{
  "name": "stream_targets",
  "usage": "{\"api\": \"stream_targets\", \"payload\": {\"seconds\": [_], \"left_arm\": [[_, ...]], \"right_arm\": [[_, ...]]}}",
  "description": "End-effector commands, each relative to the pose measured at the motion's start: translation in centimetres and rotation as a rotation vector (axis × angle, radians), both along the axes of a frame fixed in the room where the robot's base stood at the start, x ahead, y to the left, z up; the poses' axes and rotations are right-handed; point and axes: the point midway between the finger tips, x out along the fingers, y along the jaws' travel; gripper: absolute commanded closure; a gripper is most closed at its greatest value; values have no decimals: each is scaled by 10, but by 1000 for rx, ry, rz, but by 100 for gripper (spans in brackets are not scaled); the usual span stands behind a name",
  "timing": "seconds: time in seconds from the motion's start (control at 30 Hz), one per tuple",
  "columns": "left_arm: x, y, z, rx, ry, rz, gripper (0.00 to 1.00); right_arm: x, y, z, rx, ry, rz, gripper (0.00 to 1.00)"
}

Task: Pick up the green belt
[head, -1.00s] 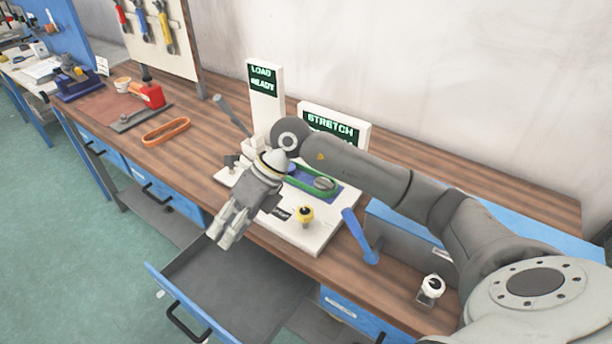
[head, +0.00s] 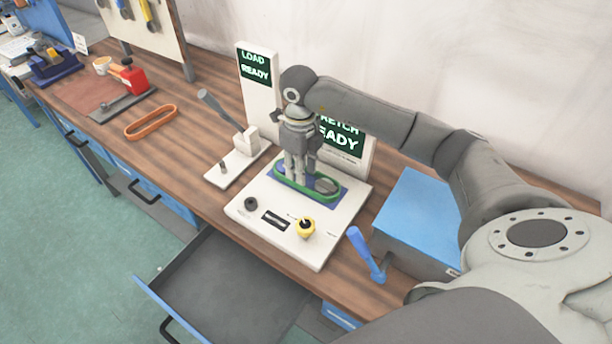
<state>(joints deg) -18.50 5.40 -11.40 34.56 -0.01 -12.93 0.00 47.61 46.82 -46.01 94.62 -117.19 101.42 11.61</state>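The green belt (head: 309,196) is a long closed loop lying on the blue patch of the white stretch fixture (head: 285,225), around a round grey part (head: 326,186) at its right end. My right gripper (head: 296,182) points down over the left part of the belt. Its fingers look parted, with their tips at or just above the belt and hiding a bit of it. I cannot tell whether they touch it. Nothing is seen held. My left gripper is not in view.
A screen reading LOAD READY (head: 257,68) stands behind, with a second screen (head: 343,140) partly behind my gripper. A lever press (head: 238,150), an orange belt (head: 151,122), a blue-handled lever (head: 366,255) and a blue box (head: 420,210) surround the fixture. An open drawer (head: 225,280) is in front.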

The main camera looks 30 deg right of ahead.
Motion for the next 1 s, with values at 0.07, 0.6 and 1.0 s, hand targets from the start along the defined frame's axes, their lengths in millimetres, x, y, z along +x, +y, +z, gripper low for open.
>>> {"api": "stream_targets", "payload": {"seconds": [0.07,0.6,1.0], "left_arm": [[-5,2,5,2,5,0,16],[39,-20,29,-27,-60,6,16],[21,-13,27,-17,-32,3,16]], "right_arm": [[0,1,-4,1,2,0,71],[0,5,-53,2,-1,0,71],[0,5,-53,2,-1,0,100]]}}
